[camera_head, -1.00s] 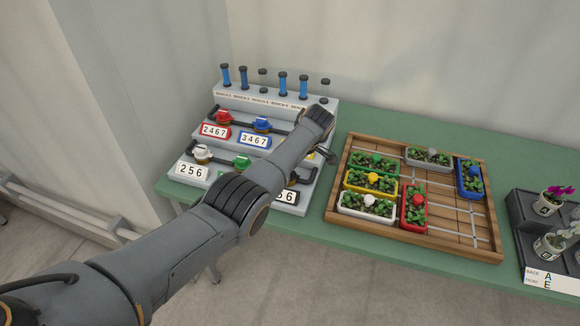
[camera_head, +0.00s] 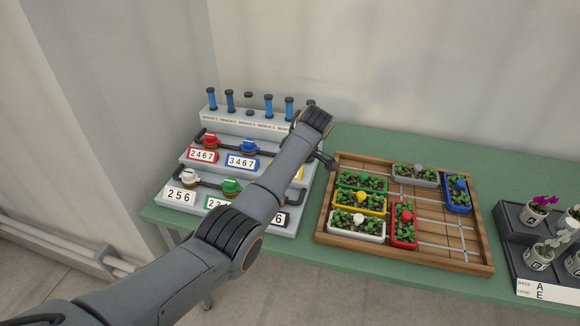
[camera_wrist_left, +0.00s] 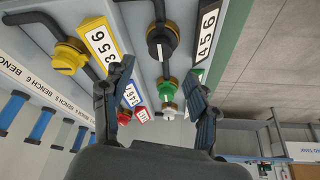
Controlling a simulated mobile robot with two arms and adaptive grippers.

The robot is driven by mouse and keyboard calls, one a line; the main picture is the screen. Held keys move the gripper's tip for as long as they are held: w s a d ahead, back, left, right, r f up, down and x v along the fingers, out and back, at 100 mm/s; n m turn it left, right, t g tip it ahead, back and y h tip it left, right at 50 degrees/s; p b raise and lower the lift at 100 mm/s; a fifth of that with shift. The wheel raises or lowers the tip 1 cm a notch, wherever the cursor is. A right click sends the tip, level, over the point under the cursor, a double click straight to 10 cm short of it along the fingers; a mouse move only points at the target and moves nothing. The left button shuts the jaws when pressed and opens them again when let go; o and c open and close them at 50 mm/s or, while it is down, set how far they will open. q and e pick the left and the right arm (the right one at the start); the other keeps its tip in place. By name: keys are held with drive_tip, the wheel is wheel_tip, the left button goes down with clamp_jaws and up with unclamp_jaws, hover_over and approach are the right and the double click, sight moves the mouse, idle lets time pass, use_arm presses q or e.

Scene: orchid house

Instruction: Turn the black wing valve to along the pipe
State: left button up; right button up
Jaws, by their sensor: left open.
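The black wing valve (camera_wrist_left: 163,38) is near the top of the left wrist view, on a dark pipe beside the 456 plate (camera_wrist_left: 207,32). A white mark shows on it; I cannot tell the wing's angle for sure. In the head view my arm hides the valve, and only part of its number plate (camera_head: 279,219) shows. My left gripper (camera_wrist_left: 160,76) is open and empty, its fingers apart below the valve in the picture. In the head view it is mostly hidden behind my left arm near the bench's right side. My right gripper is not in view.
A yellow valve (camera_wrist_left: 68,57) and a green valve (camera_wrist_left: 166,89) are near the black one. Red (camera_head: 208,141), blue (camera_head: 249,147) and white (camera_head: 189,178) valves share the stepped bench. A wooden tray (camera_head: 456,262) of planters stands to the right on the green table (camera_head: 375,145).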

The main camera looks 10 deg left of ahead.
use_arm(q)
drive_tip(key=v, duration=0.5)
drive_tip(key=shift+f, duration=0.1)
idle(0.3)
